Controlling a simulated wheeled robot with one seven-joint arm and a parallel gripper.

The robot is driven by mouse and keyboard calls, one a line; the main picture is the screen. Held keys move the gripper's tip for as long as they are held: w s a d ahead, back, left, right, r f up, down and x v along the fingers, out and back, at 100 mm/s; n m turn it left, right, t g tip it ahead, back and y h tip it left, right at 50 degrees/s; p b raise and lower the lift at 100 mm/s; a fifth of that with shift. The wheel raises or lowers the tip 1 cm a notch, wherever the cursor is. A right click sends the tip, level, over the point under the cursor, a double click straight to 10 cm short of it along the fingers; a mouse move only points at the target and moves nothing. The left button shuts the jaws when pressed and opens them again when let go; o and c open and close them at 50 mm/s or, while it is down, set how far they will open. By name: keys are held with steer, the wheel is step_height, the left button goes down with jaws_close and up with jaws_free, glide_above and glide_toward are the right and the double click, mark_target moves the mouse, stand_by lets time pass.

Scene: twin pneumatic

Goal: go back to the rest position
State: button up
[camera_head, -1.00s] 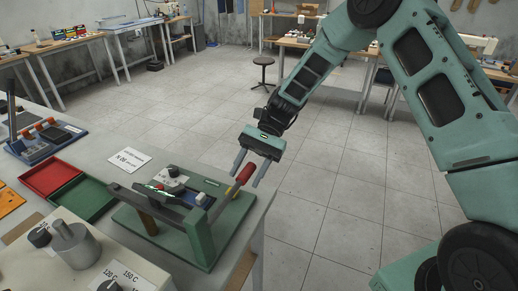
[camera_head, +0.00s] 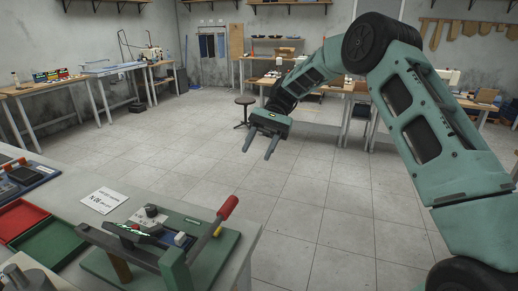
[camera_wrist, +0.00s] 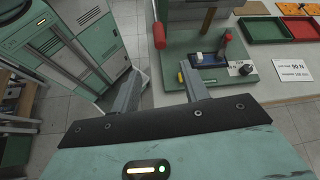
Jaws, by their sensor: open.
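My gripper (camera_head: 262,143) is open and empty in the head view, held in free air over the floor to the right of the workbench (camera_head: 150,192). Its two grey fingers point down and left, apart from everything. They also show spread in the wrist view (camera_wrist: 162,90). The green press fixture (camera_head: 205,258) stands on the bench's right end, with a red-handled lever (camera_head: 228,207) raised. The lever's red grip also shows in the wrist view (camera_wrist: 158,36), beyond the fingers and apart from them.
A red tray (camera_head: 20,217) and a green tray (camera_head: 48,243) lie left of the fixture, by a printed white card (camera_head: 103,200). A stool (camera_head: 244,101) and more benches stand far back. The tiled floor (camera_head: 330,215) between is clear.

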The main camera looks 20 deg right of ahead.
stand_by(0.4)
steer(key=s+a+n+h, duration=0.1)
steer(key=s+a, duration=0.1)
steer(key=a, duration=0.1)
steer(key=s+a+n+h, duration=0.1)
steer(key=s+a, duration=0.1)
steer(key=a, duration=0.1)
steer(key=s+a+r+n+h, duration=0.1)
steer(key=s+a, duration=0.1)
steer(key=s, duration=0.1)
steer(key=shift+a+r+t, duration=0.1)
steer(key=shift+a+t, duration=0.3)
steer(key=s+a+f+n+t+h, duration=0.1)
steer(key=s+n, duration=0.5)
steer(key=s, duration=0.7)
steer(key=s+a+f+n+t+h, duration=0.2)
steer(key=s+f+n+t+h, duration=0.1)
steer(key=s, duration=1)
steer(key=n+t+h, duration=0.1)
steer(key=n+t, duration=0.1)
steer(key=n, duration=0.1)
steer(key=shift+t+h, duration=0.4)
stand_by(3.0)
